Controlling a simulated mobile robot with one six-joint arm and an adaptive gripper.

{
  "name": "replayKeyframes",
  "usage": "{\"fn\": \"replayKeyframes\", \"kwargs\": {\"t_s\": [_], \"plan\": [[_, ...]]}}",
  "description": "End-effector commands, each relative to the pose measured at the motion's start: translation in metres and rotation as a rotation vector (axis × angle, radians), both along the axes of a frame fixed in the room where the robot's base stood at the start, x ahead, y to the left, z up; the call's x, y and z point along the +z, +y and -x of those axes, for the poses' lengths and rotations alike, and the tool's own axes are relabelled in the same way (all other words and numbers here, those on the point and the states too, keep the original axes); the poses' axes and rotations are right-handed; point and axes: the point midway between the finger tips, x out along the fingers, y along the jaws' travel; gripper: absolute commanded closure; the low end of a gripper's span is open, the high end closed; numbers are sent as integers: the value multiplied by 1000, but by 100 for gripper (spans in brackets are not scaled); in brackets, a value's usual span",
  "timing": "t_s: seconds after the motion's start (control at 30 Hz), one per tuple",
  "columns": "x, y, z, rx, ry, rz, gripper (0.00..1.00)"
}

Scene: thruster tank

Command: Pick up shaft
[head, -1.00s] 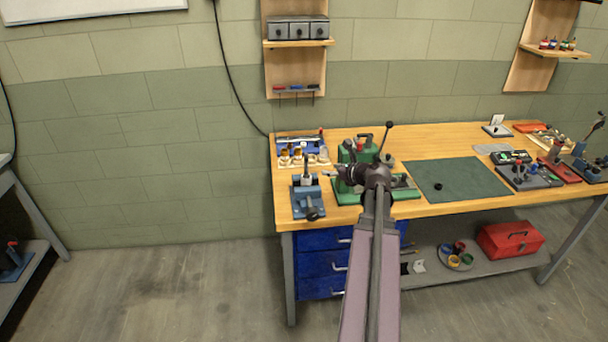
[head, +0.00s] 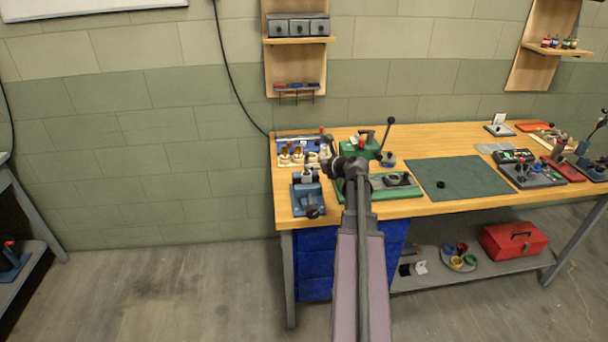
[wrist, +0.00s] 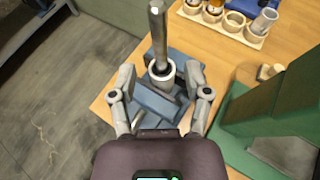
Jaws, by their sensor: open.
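The shaft (wrist: 158,35) is a grey metal rod, standing upright in a round collar (wrist: 161,73) on the blue vise (wrist: 150,104). The vise (head: 308,202) sits at the left end of the wooden bench in the head view. My gripper (wrist: 161,76) is open, with one finger on each side of the collar as seen in the wrist view. The fingers look apart from the shaft, and nothing is held. In the head view my gripper (head: 326,152) is beside the vise's upper end, and the shaft is hard to make out there.
A green press (head: 362,147) stands just right of my gripper. A pale holder (wrist: 228,27) with several round sockets lies behind the vise. A dark green mat (head: 460,180) with a small black ring (head: 441,184) leaves clear room on the bench's middle.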

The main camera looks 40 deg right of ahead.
Motion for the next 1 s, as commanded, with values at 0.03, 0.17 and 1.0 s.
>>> {"fn": "replayKeyframes", "kwargs": {"t_s": [0.03,0.17,1.0], "plan": [[-1,0,-1,0,0,0,38],[0,0,-1,-1,0,0,38],[-21,1,-49,-1,0,0,38]]}}
